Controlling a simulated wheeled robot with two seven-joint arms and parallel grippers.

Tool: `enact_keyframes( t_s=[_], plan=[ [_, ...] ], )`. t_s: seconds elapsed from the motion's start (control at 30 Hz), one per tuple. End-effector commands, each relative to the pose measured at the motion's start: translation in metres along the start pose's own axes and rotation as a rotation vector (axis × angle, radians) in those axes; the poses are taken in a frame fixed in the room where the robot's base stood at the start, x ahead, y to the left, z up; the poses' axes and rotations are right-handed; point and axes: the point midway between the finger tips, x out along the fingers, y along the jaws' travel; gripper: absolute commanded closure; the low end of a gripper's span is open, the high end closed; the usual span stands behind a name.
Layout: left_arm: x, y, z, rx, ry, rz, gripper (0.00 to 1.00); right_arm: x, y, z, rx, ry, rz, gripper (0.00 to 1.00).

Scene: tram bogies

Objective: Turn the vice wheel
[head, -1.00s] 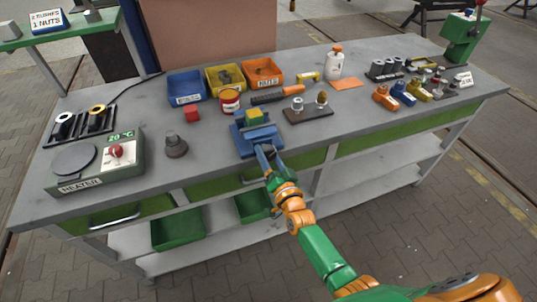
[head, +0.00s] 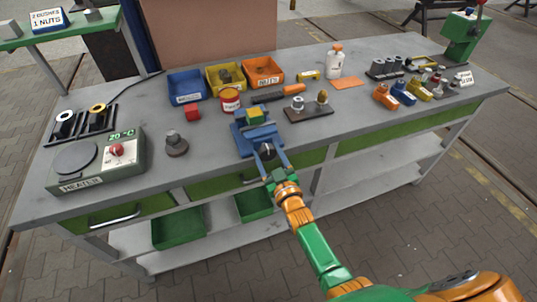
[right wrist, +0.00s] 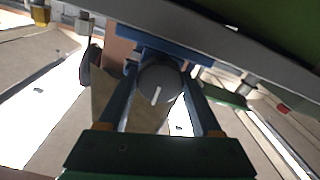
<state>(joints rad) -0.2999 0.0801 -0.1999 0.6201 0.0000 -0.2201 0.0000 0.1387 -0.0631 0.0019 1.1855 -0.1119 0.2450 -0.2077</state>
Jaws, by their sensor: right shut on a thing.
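The blue vice (head: 243,138) stands at the front edge of the workbench, with a yellow and green piece (head: 255,116) in its top. Its wheel (head: 266,151) is a round dark grey knob on the front, and my right gripper (head: 268,156) has one finger on each side of it. In the right wrist view the wheel (right wrist: 160,84) sits between the two blue fingers (right wrist: 158,90), which are shut on it. A white mark on the wheel's face points down and slightly left. My left gripper is not in view.
On the bench (head: 210,150) are a heater (head: 95,165) at left, a grey stepped part (head: 176,146), a red can (head: 230,100), several bins (head: 186,86) and a dark board (head: 308,114) right of the vice. Green drawers (head: 215,185) lie below the bench top.

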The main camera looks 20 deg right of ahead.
Motion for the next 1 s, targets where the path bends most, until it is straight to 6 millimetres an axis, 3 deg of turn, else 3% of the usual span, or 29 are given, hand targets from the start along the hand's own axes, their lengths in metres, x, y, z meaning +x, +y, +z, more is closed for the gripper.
enact_keyframes(
  t_s=[1.0],
  plan=[
    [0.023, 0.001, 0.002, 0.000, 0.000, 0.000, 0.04, 0.000, -0.001, 0.001, -0.962, 0.003, 0.003, 0.90]
  ],
)
